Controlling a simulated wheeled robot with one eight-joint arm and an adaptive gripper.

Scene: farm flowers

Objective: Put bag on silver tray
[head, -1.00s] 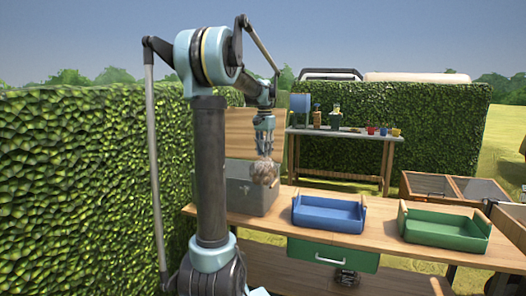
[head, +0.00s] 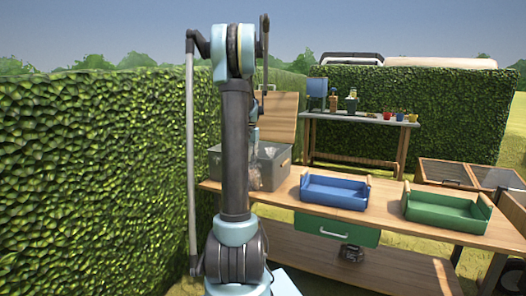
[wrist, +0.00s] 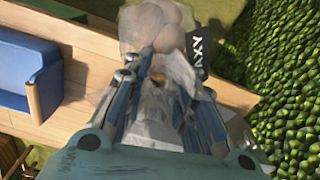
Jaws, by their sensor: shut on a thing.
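My gripper (wrist: 161,78) is shut on a clear plastic bag (wrist: 150,28) with several pale brown round items in it. In the wrist view the bag's gathered neck lies between the fingers and its full end lies beyond the fingertips. In the head view my arm hides most of the gripper, and only a small part of the bag (head: 255,178) shows, in front of a grey metal box (head: 277,172) at the table's left end. I cannot tell whether the bag touches the box. I cannot make out a separate silver tray.
A blue tray (head: 335,197) and a green tray (head: 447,213) stand on the wooden table (head: 386,219), right of the box. A hedge (head: 90,180) rises close on the left. A back table (head: 355,119) holds pots and bottles.

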